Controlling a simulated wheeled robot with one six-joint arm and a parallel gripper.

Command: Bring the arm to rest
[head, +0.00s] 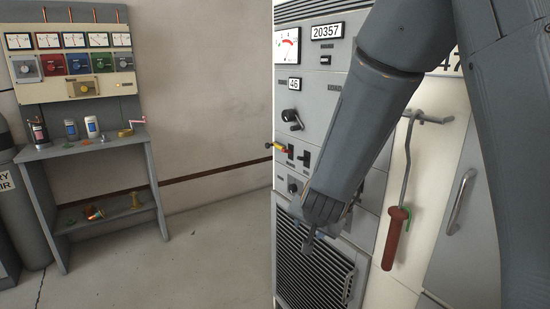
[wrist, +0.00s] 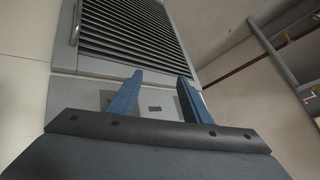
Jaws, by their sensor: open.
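My gripper (wrist: 160,97) shows in the wrist view as two blue fingers standing apart with nothing between them. In the head view my arm comes down from the upper right, bent, in front of the rack. My gripper (head: 310,238) is at its lower end, near the vent grille (head: 312,268). The fingertips are small and partly hidden there. I cannot tell how far they are from the panel.
The grey rack (head: 310,80) carries meters, knobs and levers close to my arm. A red-handled hook (head: 395,240) hangs right of my forearm, near a door handle (head: 460,202). A bench (head: 85,150) with small items stands at the left. The floor (head: 190,265) between is clear.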

